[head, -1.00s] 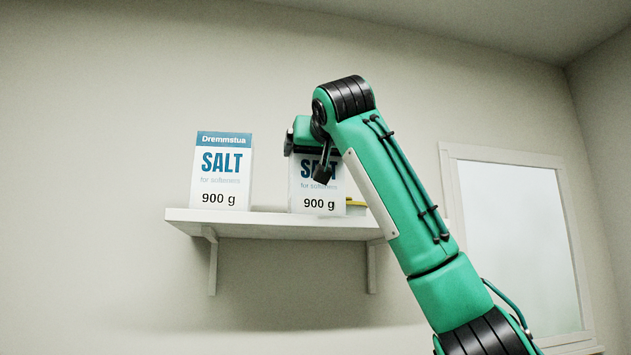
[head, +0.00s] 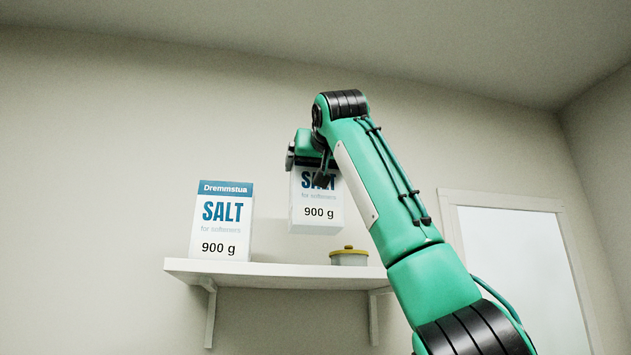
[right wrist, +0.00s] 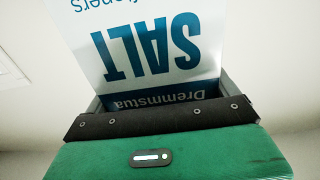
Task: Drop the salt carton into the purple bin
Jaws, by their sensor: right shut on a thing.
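A white salt carton (head: 317,214) with blue lettering hangs above the shelf in the head view. My right gripper (head: 318,172) is shut on its top part, which the gripper and wrist partly hide. In the right wrist view the carton (right wrist: 150,45) shows upside down between the jaws, its blue "Dremmstua" band at the gripper (right wrist: 160,105). A second, matching salt carton (head: 222,225) stands upright at the left of the shelf, apart from my gripper. The purple bin is not in view. My left gripper is not in view.
The white wall shelf (head: 270,275) sits below the held carton. A small grey pot with a yellow lid (head: 348,257) stands on the shelf, right of centre. A window (head: 525,280) is at the right. The wall above the shelf is clear.

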